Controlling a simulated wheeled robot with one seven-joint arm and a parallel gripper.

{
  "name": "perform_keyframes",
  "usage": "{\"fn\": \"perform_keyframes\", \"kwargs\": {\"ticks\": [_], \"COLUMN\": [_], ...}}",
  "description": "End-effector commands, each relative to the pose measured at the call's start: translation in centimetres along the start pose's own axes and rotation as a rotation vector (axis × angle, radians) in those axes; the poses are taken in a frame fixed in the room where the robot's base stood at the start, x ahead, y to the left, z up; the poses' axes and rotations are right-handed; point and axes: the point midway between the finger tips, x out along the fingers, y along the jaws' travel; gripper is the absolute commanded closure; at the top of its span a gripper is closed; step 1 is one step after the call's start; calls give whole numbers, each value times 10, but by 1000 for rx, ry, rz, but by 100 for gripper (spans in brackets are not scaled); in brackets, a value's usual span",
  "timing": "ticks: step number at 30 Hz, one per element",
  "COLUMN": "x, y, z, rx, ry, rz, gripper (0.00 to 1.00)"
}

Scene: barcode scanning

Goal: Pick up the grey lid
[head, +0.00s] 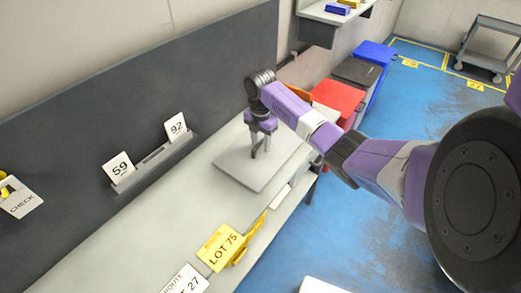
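A flat, pale grey rectangular slab (238,176), which looks like the grey lid, lies on the long light grey bench in the head view. My gripper (259,153) points down over the far part of this slab, with its dark fingers at or just above the slab's surface. The fingers are small here, and I cannot tell whether they touch the slab or hold anything on it. My purple arm reaches in from the right and covers the bench beyond.
A rack (155,163) with cards 59 and 92 stands along the dark back panel. A yellow LOT 75 sign (221,247) and a white card (184,281) lie nearer on the bench. Red (338,97) and blue (374,55) bins stand past its far end. Blue floor is open right.

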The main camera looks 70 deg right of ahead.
Motion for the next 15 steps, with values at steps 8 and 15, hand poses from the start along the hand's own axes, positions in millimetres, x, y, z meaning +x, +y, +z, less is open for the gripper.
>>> {"fn": "perform_keyframes", "kwargs": {"ticks": [8, 15], "x": [6, 6], "y": [0, 0], "z": [0, 0], "rx": [0, 0], "ry": [-1, -1], "rz": [0, 0], "gripper": [60, 100]}}
